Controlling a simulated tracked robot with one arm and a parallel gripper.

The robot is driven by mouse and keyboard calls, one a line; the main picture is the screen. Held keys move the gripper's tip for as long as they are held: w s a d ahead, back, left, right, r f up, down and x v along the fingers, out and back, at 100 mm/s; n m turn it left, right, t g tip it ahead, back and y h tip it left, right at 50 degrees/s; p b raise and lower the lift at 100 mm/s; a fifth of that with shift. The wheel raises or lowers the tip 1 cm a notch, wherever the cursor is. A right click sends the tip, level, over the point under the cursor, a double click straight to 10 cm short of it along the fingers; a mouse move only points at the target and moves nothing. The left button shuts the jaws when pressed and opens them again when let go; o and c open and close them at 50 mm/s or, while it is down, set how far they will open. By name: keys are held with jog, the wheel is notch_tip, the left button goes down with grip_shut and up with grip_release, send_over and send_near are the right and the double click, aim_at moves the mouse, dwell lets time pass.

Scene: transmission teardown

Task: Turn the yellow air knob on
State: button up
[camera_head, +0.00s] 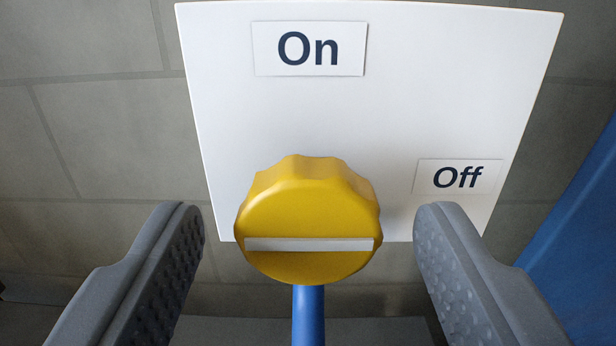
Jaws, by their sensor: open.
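The yellow air knob (305,212) is in the lower middle of the view, with a scalloped rim. A white bar (308,244) runs level across its face, pointing left and right. Behind it is a white panel (230,110) with an "On" label (309,49) above the knob and an "Off" label (458,178) to its right. My gripper (309,225) is open, with one grey finger on each side of the knob. A visible gap separates each finger from the knob, and nothing is held.
A blue pipe (308,315) runs down below the knob. A grey block wall (100,130) stands behind the panel. A blue surface (575,240) lies at the right edge, near the right finger.

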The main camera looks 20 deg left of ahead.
jog(key=shift+w+a+f, duration=0.1)
jog(key=shift+w+a, duration=0.05)
jog(key=shift+w, duration=0.35)
jog(key=shift+c, duration=0.3)
jog(key=c, duration=0.9)
